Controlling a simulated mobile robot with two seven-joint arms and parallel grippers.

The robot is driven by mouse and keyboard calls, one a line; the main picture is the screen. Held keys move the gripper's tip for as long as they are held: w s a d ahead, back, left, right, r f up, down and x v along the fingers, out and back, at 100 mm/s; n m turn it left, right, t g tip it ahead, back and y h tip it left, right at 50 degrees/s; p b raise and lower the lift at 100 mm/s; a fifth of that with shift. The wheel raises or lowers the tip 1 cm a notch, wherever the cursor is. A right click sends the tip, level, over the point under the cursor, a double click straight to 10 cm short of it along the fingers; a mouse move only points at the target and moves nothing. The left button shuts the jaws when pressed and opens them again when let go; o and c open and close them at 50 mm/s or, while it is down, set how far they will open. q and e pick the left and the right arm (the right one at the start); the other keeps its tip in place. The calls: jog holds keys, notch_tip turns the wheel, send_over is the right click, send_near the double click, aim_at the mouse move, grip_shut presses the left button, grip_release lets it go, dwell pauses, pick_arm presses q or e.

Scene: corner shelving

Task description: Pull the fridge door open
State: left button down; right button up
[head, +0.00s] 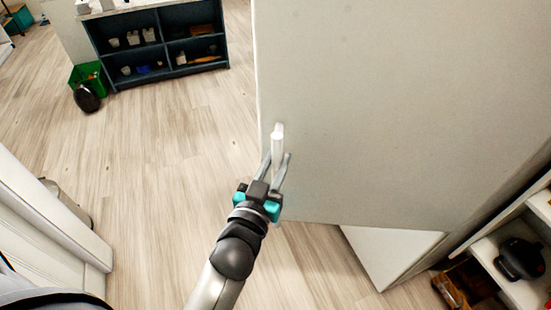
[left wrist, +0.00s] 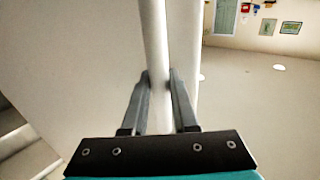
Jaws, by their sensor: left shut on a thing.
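The fridge door (head: 400,100) is a large pale panel filling the right half of the head view. Its white upright handle (head: 277,143) stands near the panel's left edge. My left gripper (head: 277,158) is shut on this handle, with one finger on each side. In the left wrist view the handle (left wrist: 154,40) runs down between the two fingers (left wrist: 160,82), and the pale door face (left wrist: 80,60) lies behind it. How far the door stands from the fridge body is hard to tell. My right gripper is not in view.
A dark shelf unit (head: 158,3) with small items stands at the back left, beside a green bin (head: 76,77) and a round black object (head: 88,98). White furniture (head: 50,225) is at the lower left. Shelving (head: 520,290) is at the lower right. The wooden floor (head: 170,150) between is clear.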

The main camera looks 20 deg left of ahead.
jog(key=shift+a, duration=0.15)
pick_arm(q)
jog(key=c, duration=0.7)
grip_release()
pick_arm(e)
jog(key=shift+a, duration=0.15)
pick_arm(q)
jog(key=shift+r, duration=0.15)
jog(key=p, duration=0.5)
send_near(289, 57)
jog(key=w, duration=0.2)
jog(key=w+f, duration=0.1)
jog(key=w, duration=0.1)
jog(key=shift+w+a, duration=0.1)
jog(key=shift+w, duration=0.25)
jog(key=shift+r+p, duration=0.3)
jog(key=shift+r, duration=0.25)
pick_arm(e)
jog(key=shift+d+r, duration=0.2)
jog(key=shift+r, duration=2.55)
pick_arm(q)
jog(key=shift+c, duration=0.2)
